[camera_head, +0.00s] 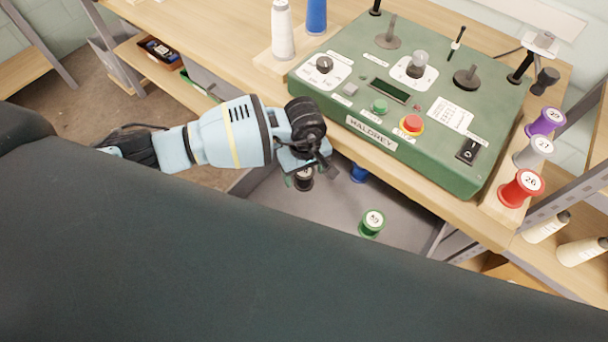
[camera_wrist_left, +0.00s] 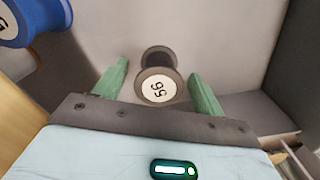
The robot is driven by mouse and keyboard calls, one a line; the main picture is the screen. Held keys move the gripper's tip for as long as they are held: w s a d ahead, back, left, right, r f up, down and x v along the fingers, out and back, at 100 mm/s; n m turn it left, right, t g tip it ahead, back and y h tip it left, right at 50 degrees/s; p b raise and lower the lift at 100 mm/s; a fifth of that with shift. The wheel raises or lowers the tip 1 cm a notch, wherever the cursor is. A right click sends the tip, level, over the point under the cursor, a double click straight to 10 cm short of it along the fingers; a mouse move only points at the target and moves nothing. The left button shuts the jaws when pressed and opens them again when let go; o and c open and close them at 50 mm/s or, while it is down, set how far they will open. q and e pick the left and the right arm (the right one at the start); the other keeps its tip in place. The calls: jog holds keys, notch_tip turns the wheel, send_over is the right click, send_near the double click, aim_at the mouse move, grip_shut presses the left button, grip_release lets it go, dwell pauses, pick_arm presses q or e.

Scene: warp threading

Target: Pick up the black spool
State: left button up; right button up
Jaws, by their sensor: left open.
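The black spool (camera_wrist_left: 159,60) stands in a grey tray or drawer (camera_head: 270,200) below the worktop, its white top label facing up in the left wrist view. In the head view the black spool (camera_head: 304,180) is partly hidden by my left gripper (camera_head: 318,178). My left gripper (camera_wrist_left: 158,85) is open, with its green fingers on either side of the spool in the wrist view. I cannot tell whether the fingers touch it. My right gripper is not in view.
A blue spool (camera_head: 359,172) and a green spool (camera_head: 372,222) stand in the same drawer. The green control box (camera_head: 375,110) sits on the wooden table above. Purple (camera_head: 545,121), grey (camera_head: 533,152) and red (camera_head: 520,188) spools stand at the right.

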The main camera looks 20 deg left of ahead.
aim_at(304, 172)
pick_arm(q)
jog(key=c, duration=1)
notch_tip(304, 172, up, 10)
jog(key=shift+r, duration=0.1)
